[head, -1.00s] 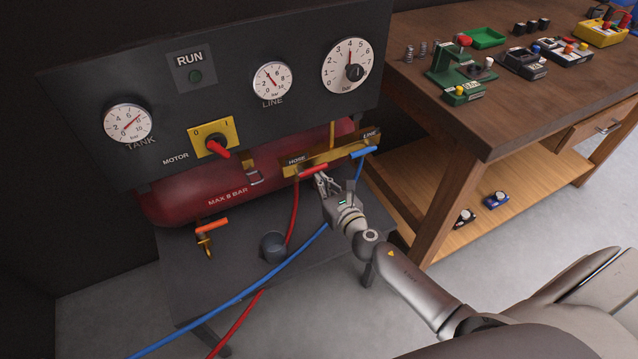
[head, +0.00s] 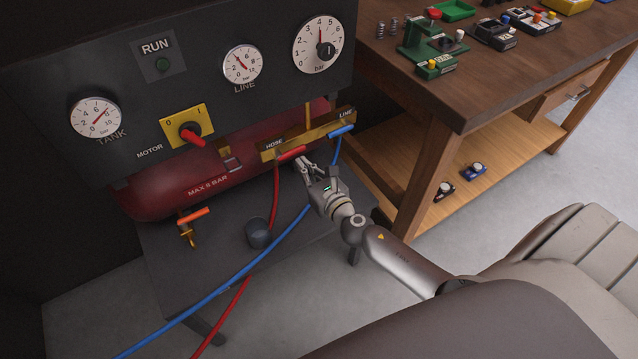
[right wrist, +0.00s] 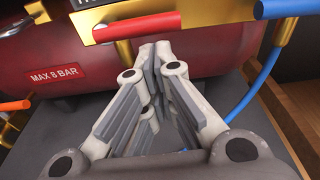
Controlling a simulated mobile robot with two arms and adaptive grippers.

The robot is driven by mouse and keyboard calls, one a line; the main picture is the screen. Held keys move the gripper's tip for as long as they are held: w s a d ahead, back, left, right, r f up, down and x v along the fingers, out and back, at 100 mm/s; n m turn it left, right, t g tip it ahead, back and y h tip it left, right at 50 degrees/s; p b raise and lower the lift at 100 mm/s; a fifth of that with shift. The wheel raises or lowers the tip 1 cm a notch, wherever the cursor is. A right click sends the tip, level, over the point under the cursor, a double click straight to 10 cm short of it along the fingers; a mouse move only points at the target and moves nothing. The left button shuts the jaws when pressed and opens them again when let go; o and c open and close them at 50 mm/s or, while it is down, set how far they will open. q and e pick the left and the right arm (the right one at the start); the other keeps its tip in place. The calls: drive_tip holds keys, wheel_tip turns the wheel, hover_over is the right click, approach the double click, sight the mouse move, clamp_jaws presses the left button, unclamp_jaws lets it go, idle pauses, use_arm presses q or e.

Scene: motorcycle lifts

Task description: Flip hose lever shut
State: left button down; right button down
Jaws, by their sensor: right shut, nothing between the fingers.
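The red hose lever (head: 291,153) sits on the brass manifold under the HOSE label, lying roughly along the bar. It also shows in the right wrist view (right wrist: 137,27), just above and beyond the fingertips. My right gripper (head: 300,164) is just below the lever, with its fingers closed together and nothing between them. In the right wrist view its fingertips (right wrist: 155,50) meet in front of the red tank. Whether a fingertip touches the lever I cannot tell. My left gripper is not in view.
The blue LINE lever (head: 341,130) is to the right on the same brass manifold (head: 318,132). A red hose (head: 274,200) and a blue hose (head: 253,262) hang below. The red tank (head: 170,190) is behind. A wooden workbench (head: 470,90) stands to the right.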

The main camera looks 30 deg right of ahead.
drive_tip(key=s+r, duration=0.1)
drive_tip(key=s, duration=0.8)
drive_tip(key=shift+s+r, duration=0.25)
drive_tip(key=shift+s, duration=0.1)
drive_tip(key=shift+d, duration=0.1)
drive_tip(key=s+d+f+m+g+h, duration=0.15)
drive_tip(key=s+f+m, duration=0.3)
drive_tip(key=f, duration=0.45)
drive_tip(key=s+d+f+m+g, duration=0.1)
drive_tip(key=s+f+m+g, duration=0.2)
drive_tip(key=f+m, duration=0.45)
drive_tip(key=s+d+f+m+g, duration=0.1)
drive_tip(key=s+f+m+g, duration=0.25)
drive_tip(key=f, duration=0.65)
drive_tip(key=s+a+f+m+g, duration=0.2)
drive_tip(key=s+f+m, duration=0.4)
drive_tip(key=s, duration=0.3)
drive_tip(key=s+a+f+m+g, duration=0.2)
drive_tip(key=s+f+m, duration=0.3)
drive_tip(key=s, duration=0.4)
drive_tip(key=s+a+f+m+g+p, duration=0.1)
drive_tip(key=s+a+f+m+g, duration=0.1)
drive_tip(key=s+f+m, duration=0.4)
drive_tip(key=s+m+g+y, duration=0.1)
drive_tip(key=s+m, duration=0.1)
drive_tip(key=s, duration=0.1)
drive_tip(key=shift+s+f, duration=0.2)
drive_tip(key=shift+f, duration=0.1)
drive_tip(key=shift+w+a, duration=0.1)
drive_tip(key=shift+w, duration=0.05)
